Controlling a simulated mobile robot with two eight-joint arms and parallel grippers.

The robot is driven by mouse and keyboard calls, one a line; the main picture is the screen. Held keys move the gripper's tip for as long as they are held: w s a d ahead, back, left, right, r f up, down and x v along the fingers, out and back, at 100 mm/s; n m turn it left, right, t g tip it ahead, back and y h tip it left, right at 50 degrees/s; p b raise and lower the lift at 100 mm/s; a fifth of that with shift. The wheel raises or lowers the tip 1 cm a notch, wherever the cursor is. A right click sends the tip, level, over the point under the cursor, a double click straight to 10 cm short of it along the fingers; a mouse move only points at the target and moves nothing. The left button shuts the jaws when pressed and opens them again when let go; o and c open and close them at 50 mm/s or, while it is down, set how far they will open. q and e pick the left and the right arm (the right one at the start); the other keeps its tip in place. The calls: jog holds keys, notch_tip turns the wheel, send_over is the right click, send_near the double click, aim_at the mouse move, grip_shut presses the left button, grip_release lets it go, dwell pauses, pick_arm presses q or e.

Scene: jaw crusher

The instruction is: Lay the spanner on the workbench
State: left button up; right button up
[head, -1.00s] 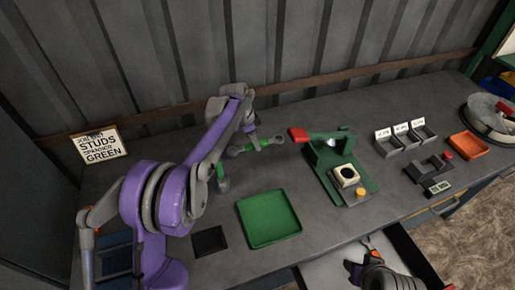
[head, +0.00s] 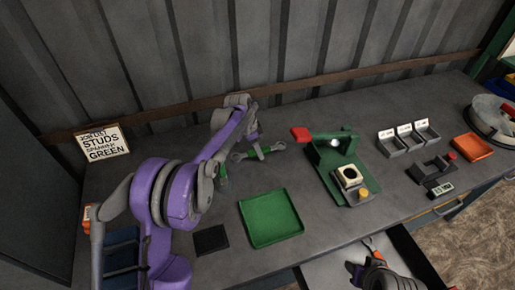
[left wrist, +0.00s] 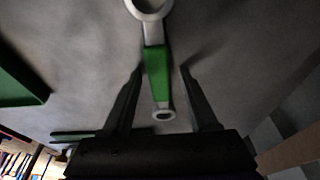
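The spanner (head: 264,152) has grey ring ends and a green middle. It appears to lie on the bare rear part of the workbench (head: 330,232), behind the green tray. In the left wrist view the spanner (left wrist: 157,73) runs between the two dark fingers of my left gripper (left wrist: 161,75), with a gap on both sides of its green handle. My left gripper is open and around it, not clamped. My right gripper (head: 366,258) is low at the front, over an open drawer; its fingers are too small to read.
A green tray (head: 270,236) and a black pad (head: 211,239) lie in front. A green fixture with a red handle (head: 301,134) stands right of the spanner. Small grey bins (head: 391,146) and an orange tray (head: 471,148) are further right. A job sign (head: 103,143) stands left.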

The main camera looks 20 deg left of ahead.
aim_at(250, 152)
pick_arm(q)
jog(key=v, duration=1.2)
jog(key=s+d+r+n, duration=0.2)
jog(key=s+r+n, duration=0.1)
jog(key=s, duration=0.6)
jog(key=s+f+n+t+y, duration=0.1)
jog(key=s+f+n, duration=0.1)
jog(key=s, duration=0.6)
jog(key=s+f+n+t, duration=0.1)
jog(key=s+f+n, duration=0.2)
jog(key=s, duration=0.5)
jog(key=s+f+n+t+y, duration=0.1)
jog(key=s+f+n, duration=0.1)
jog(key=s, duration=0.5)
jog(key=shift+s+d+f+n+t+y+p, duration=0.3)
jog(key=shift+s+n, duration=0.1)
jog(key=shift+n, duration=0.1)
jog(key=shift+s+a+f, duration=0.1)
jog(key=shift+s+f, duration=0.15)
